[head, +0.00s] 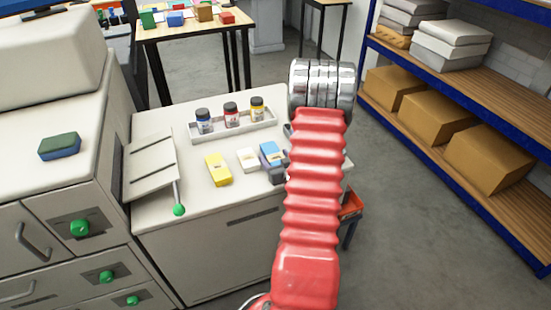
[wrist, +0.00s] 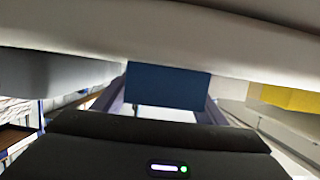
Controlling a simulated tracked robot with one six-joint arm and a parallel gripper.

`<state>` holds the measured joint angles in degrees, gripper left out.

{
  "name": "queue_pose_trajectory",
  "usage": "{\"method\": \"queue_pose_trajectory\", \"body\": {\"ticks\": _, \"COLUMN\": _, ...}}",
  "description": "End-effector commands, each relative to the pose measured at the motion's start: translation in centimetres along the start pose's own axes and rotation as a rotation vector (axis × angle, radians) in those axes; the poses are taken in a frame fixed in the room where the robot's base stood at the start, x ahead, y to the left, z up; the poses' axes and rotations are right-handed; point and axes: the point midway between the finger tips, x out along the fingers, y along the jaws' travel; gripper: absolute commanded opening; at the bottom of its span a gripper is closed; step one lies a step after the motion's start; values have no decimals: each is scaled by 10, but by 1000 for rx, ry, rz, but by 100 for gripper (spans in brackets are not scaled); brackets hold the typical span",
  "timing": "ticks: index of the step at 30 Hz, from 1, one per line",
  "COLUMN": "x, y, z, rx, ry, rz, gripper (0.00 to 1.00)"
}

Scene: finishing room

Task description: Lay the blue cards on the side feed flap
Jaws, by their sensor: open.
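The blue cards (head: 272,149) are a small blue pack on the white counter (head: 225,190), right of the white cards (head: 247,160). My gripper (head: 269,160) is low over the counter at the blue cards, partly hidden by my red arm. In the wrist view the blue cards (wrist: 168,86) show between my two open fingers; I cannot tell whether either finger touches them. The side feed flap (head: 150,167) is a pale slanted panel at the counter's left, with a green-knobbed lever (head: 179,210) beside it. It is bare.
The yellow cards (head: 217,169) lie between the flap and the white cards. A tray (head: 232,126) with three small jars stands behind them. A blue-green sponge (head: 60,146) lies on the machine at left. Shelves with boxes (head: 487,157) stand at right.

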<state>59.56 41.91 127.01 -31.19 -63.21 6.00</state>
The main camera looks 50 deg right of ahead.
Motion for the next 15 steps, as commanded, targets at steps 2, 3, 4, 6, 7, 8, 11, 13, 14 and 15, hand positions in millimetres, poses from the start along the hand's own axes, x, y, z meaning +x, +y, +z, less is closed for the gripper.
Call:
{"method": "queue_pose_trajectory", "body": {"ticks": 2, "x": 0, "y": 0, "z": 0, "rx": 0, "ry": 0, "rz": 0, "gripper": 66}}
{"method": "queue_pose_trajectory", "body": {"ticks": 3, "x": 0, "y": 0, "z": 0, "rx": 0, "ry": 0, "rz": 0, "gripper": 66}}
{"method": "queue_pose_trajectory", "body": {"ticks": 4, "x": 0, "y": 0, "z": 0, "rx": 0, "ry": 0, "rz": 0, "gripper": 66}}
{"method": "queue_pose_trajectory", "body": {"ticks": 6, "x": 0, "y": 0, "z": -2, "rx": 0, "ry": 0, "rz": 0, "gripper": 66}}
{"method": "queue_pose_trajectory", "body": {"ticks": 7, "x": -1, "y": 0, "z": -2, "rx": 0, "ry": 0, "rz": 0, "gripper": 66}}
{"method": "queue_pose_trajectory", "body": {"ticks": 8, "x": -3, "y": 0, "z": -2, "rx": 0, "ry": -1, "rz": 1, "gripper": 66}}
{"method": "queue_pose_trajectory", "body": {"ticks": 11, "x": -12, "y": 1, "z": -2, "rx": 0, "ry": 0, "rz": 1, "gripper": 66}}
{"method": "queue_pose_trajectory", "body": {"ticks": 13, "x": -21, "y": 0, "z": -2, "rx": 0, "ry": -1, "rz": 1, "gripper": 66}}
{"method": "queue_pose_trajectory", "body": {"ticks": 14, "x": -26, "y": 0, "z": -2, "rx": 1, "ry": -1, "rz": 1, "gripper": 66}}
{"method": "queue_pose_trajectory", "body": {"ticks": 15, "x": -33, "y": 1, "z": -2, "rx": 1, "ry": -1, "rz": 2, "gripper": 66}}
